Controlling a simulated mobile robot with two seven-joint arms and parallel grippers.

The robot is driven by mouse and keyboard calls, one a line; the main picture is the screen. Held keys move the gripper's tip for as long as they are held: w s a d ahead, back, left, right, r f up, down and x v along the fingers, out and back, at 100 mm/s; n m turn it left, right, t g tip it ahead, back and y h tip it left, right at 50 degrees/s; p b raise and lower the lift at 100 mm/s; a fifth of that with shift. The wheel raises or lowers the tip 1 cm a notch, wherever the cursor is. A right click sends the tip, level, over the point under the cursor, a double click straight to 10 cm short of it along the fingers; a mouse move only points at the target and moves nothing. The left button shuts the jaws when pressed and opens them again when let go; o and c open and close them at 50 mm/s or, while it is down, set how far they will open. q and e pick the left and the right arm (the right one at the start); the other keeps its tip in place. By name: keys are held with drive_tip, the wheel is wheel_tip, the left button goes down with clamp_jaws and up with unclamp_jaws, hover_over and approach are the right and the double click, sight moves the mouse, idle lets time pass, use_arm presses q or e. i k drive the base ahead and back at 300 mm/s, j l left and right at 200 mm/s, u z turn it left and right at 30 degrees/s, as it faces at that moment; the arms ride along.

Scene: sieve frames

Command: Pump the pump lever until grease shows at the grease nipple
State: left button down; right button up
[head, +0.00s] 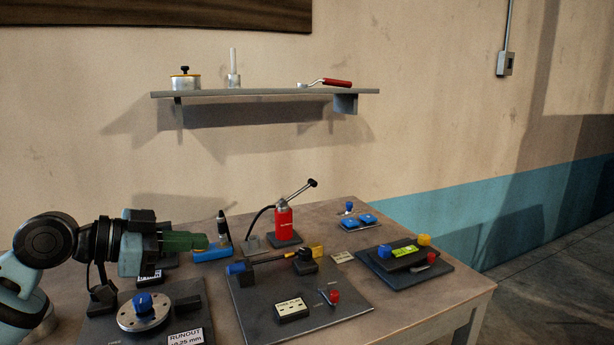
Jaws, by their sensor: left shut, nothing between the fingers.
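The red pump (284,222) stands on a small dark base at the back middle of the table. Its lever (298,193) slants up to the right and ends in a black knob. A black hose (259,214) curves from the pump down to a small grey block (252,241) on its left. I cannot make out the grease nipple or any grease at this size. My left gripper (203,241) comes in from the left with green fingers, shut and empty. It is left of the pump and apart from the lever. My right gripper is out of view.
A blue device with a black upright handle (222,228) stands by my left fingertips. In front are a plate with a round disc (143,312), a dark board (345,312) with a shaft, and another board (432,273) at right. A wall shelf (265,93) hangs above.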

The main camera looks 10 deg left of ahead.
sight(301, 190)
drive_tip(key=i, duration=1.45)
